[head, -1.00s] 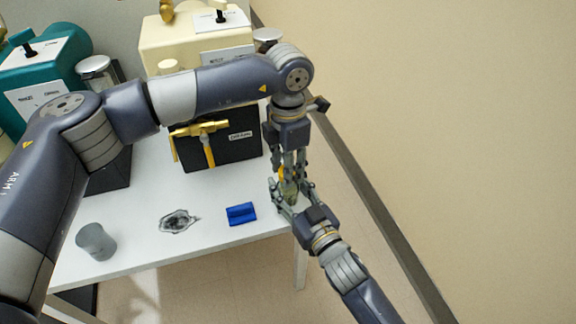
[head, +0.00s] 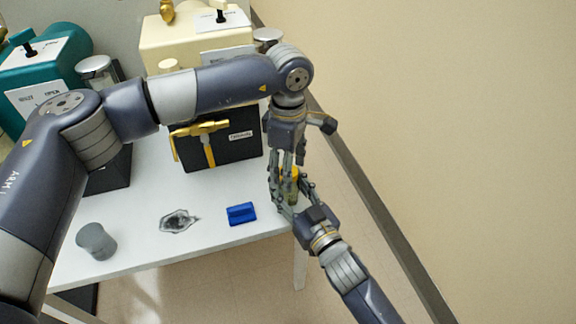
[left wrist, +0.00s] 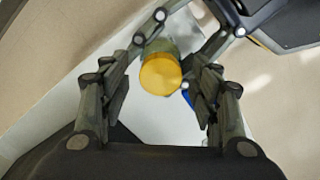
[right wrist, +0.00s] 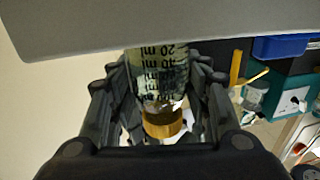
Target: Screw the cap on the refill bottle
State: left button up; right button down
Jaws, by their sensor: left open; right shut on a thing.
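The refill bottle (right wrist: 165,75) is clear with black ml marks. My right gripper (right wrist: 160,100) is shut on it, near the table's right edge; the bottle also shows in the head view (head: 292,191). The yellow cap (left wrist: 160,74) is at the bottle's end and also shows in the right wrist view (right wrist: 163,124). How tightly it is seated cannot be told. My left gripper (head: 284,190) points down from above and is open. In the left wrist view its fingers stand on either side of the cap, with gaps visible.
On the white table (head: 150,245) are a blue block (head: 240,214), a crumpled dark-and-clear item (head: 178,221) and a grey cup (head: 96,241). Behind are a black box (head: 230,148) with yellow handles, a cream glovebox (head: 180,42) and a teal one (head: 65,68). Right of the table is open floor.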

pick_arm(q)
notch_tip(320, 180, up, 12)
dwell(0.6)
pick_arm(e)
jog(key=c, duration=0.8)
grip_release()
jog(key=shift+o, duration=0.2)
jog(key=v, duration=1.2)
jog(key=shift+f, duration=0.1)
